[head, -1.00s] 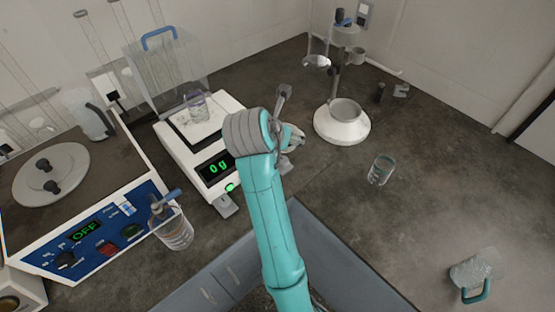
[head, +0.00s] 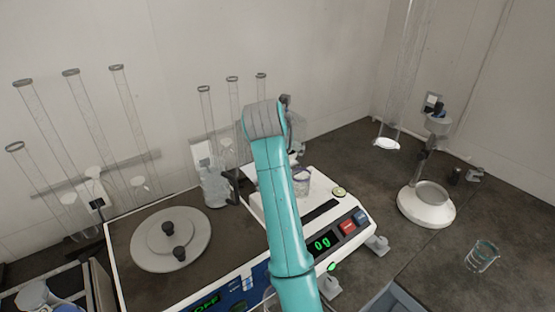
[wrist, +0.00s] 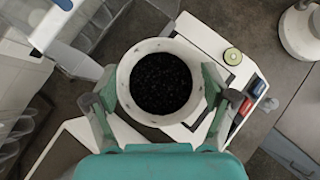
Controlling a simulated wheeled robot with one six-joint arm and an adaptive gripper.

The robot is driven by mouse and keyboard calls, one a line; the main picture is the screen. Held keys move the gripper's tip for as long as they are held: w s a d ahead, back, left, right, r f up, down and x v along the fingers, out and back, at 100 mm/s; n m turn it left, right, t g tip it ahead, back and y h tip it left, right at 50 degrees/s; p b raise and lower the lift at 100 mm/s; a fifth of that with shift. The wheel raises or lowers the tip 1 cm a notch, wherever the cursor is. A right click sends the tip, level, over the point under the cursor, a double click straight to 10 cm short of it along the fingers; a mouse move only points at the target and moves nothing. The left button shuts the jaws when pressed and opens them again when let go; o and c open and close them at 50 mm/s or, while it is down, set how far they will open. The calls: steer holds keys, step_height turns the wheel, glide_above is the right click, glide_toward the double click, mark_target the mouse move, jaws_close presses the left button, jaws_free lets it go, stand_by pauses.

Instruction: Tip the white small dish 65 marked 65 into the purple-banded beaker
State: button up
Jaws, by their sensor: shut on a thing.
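My gripper (wrist: 160,92) is shut on the white small dish (wrist: 123,82), with one finger on each side of its round wall. The dish is filled with dark granules and looks level from above; its mark does not show. In the head view my arm hides the dish and most of the gripper. A clear beaker with a faint purple band (head: 301,183) stands on the white balance (head: 349,213), just right of my arm. The beaker does not show in the wrist view. The balance display reads 0 g.
Left of the balance is a blue-panelled machine with a round grey lid (head: 150,247). A clear bottle (head: 215,188) stands behind it, near tall glass tubes (head: 131,112). At right are a white-based stand (head: 424,212) and a teal-marked beaker (head: 482,258), with bare counter between them.

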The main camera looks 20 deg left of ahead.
step_height(320, 180, down, 2)
steer(key=m+g+y, duration=0.1)
steer(key=y, duration=0.1)
steer(key=shift+w+y, duration=0.1)
steer(key=shift+y, duration=0.2)
steer(key=shift+d+r+m+g+y, duration=0.2)
steer(key=shift+r+m+g+y, duration=0.15)
steer(key=shift+m+g+y, duration=0.35)
steer(key=shift+w+d+r+m+y, duration=0.2)
steer(key=shift+d+m+y, duration=0.1)
steer(key=shift+y, duration=0.6)
steer(key=y, duration=0.1)
steer(key=m+y, duration=0.1)
steer(key=d+g+y, duration=0.1)
steer(key=shift+w+d+r+m, duration=0.1)
steer(key=shift+w+r+m, duration=0.05)
steer(key=shift+w+m, duration=0.15)
steer(key=d+m+y, duration=0.1)
steer(key=y, duration=0.1)
steer(key=w+d+m+y, duration=0.1)
steer(key=m+y, duration=0.1)
steer(key=y, duration=0.1)
steer(key=d+m+y, duration=0.1)
steer(key=m+y, duration=0.1)
steer(key=shift+w+d+f+y, duration=0.25)
steer(key=shift+f+y, duration=0.1)
steer(key=shift+y, duration=0.05)
